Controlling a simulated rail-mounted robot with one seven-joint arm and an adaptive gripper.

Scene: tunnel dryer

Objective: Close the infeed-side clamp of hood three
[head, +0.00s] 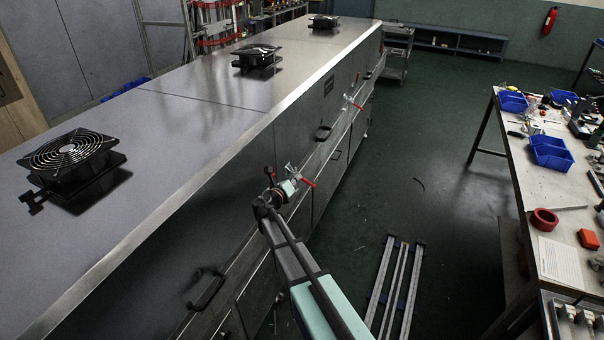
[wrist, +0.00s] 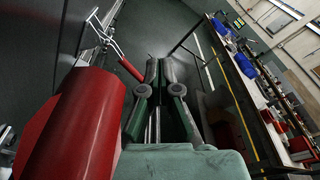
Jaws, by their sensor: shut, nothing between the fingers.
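A toggle clamp with a red handle (head: 308,182) is on the dryer's side wall, its handle sticking outward. My gripper (head: 291,187) is right beside it in the head view, small and partly merged with the clamp's metal. In the wrist view a large red handle (wrist: 75,125) fills the left foreground, close beside my gripper (wrist: 162,66), whose fingers are together and empty. I cannot tell whether they touch. A farther clamp with a wire loop and red handle (wrist: 130,69) sticks out beyond; a farther clamp (head: 353,103) also shows in the head view. I cannot tell which is infeed-side.
The long dryer (head: 190,95) has fans on top and black pull handles (head: 206,290) on its side. A workbench (head: 545,185) with blue bins stands at right. A metal rail frame (head: 395,285) lies on the green floor. The aisle between is otherwise mostly clear.

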